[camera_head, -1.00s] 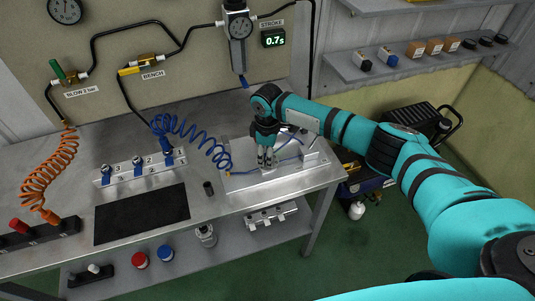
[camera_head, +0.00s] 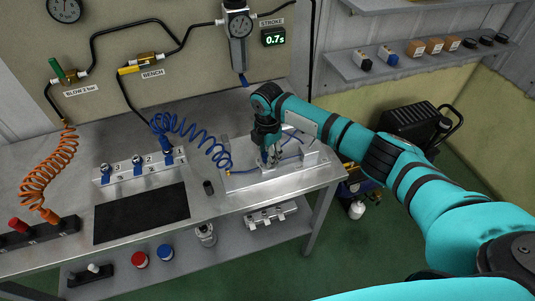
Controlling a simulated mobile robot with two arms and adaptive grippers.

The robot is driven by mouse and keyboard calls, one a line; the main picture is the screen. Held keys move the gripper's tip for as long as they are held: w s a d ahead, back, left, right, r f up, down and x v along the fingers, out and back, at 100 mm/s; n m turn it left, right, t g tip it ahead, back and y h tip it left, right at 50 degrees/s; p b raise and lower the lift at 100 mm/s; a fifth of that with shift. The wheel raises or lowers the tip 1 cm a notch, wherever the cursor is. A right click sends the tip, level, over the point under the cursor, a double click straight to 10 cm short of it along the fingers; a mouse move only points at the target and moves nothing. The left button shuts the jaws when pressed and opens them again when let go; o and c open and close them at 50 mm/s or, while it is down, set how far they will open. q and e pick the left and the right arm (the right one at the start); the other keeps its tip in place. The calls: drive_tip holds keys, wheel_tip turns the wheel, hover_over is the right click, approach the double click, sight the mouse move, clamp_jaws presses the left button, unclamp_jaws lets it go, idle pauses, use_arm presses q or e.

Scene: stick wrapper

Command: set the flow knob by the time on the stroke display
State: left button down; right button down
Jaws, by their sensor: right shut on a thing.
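My right gripper (camera_head: 272,162) points down over the metal fixture plate (camera_head: 290,172) at the right end of the bench. It is shut on a small part there, which I take to be the flow knob; the fingers hide most of it. Blue tubing runs across the plate beside the gripper. My left gripper is not in view.
A coiled blue hose (camera_head: 190,135) reaches the plate from the left. A numbered valve block (camera_head: 138,166) and a black mat (camera_head: 142,213) lie left of it. A small black cylinder (camera_head: 208,187) stands near the plate. Bare bench lies behind the plate.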

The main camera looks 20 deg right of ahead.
sight(267, 155)
drive_tip(key=n, duration=0.5)
drive_tip(key=shift+w+n+b, duration=0.1)
drive_tip(key=shift+n+b, duration=0.2)
drive_tip(key=shift+b, duration=0.05)
drive_tip(key=n+b, duration=0.1)
drive_tip(key=n, duration=0.4)
drive_tip(key=shift+r+n, duration=0.1)
drive_tip(key=shift+n, duration=0.2)
drive_tip(key=c, duration=0.9)
unclamp_jaws()
drive_tip(key=shift+c, duration=0.2)
wheel_tip(267, 155, up, 12)
